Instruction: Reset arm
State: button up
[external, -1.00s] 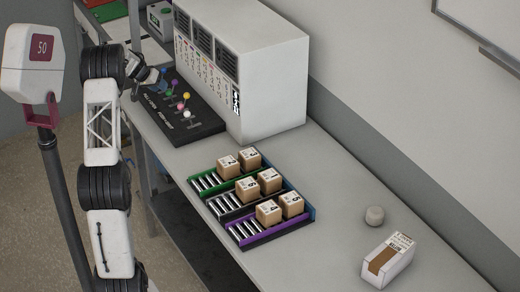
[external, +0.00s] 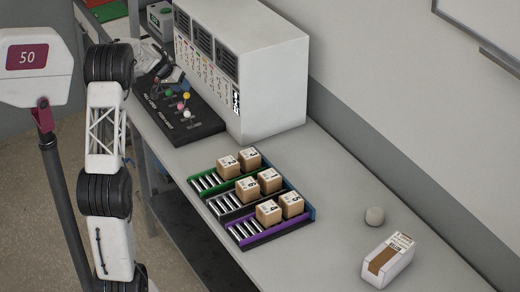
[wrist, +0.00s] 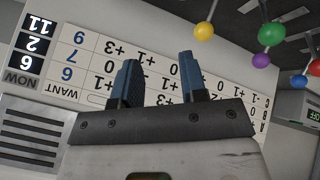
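My gripper (wrist: 158,82) shows in the wrist view with its two blue-grey fingers apart and nothing between them. In the external view my gripper (external: 172,76) is partly hidden at the far end of the arm, close to the lever panel. The black lever panel (external: 190,122) carries several levers with coloured knobs. The wrist view shows several knobs too, among them a yellow knob (wrist: 203,32) and a green knob (wrist: 271,34). A white cabinet (external: 272,88) stands behind the panel. Its number chart (wrist: 110,65) appears upside down in the wrist view, beyond the fingers.
Green, dark and purple roller lanes hold several cartons (external: 268,212) mid-table. A sign reading 50 (external: 27,57) stands at the left. Free table lies between the lanes and the white box.

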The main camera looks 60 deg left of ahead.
jog(key=w+d+r+m+g+h, duration=0.1)
jog(key=w+d+r, duration=0.15)
jog(key=d, duration=0.85)
jog(key=w+d+r+m+g, duration=0.1)
jog(key=d+r, duration=0.3)
jog(key=d, duration=0.7)
jog(key=s+d+r+m+g, duration=0.1)
jog(key=s+d+r, duration=0.1)
jog(key=d, duration=0.9)
jog(key=s+d+r, duration=0.2)
jog(key=d, duration=0.8)
jog(key=s+d+m+g, duration=0.1)
jog(key=s+d, duration=0.4)
jog(key=d, duration=0.3)
jog(key=s+d+m, duration=0.1)
jog(key=s+d, duration=0.4)
jog(key=d, duration=0.3)
jog(key=s+d+f, duration=0.2)
jog(key=s+d, duration=0.2)
jog(key=s, duration=0.3)
jog(key=s+d+f+m+y, duration=0.1)
jog(key=s+d+f, duration=0.1)
jog(key=s+d, duration=0.3)
jog(key=s, duration=0.3)
jog(key=shift+g+y, duration=0.3)
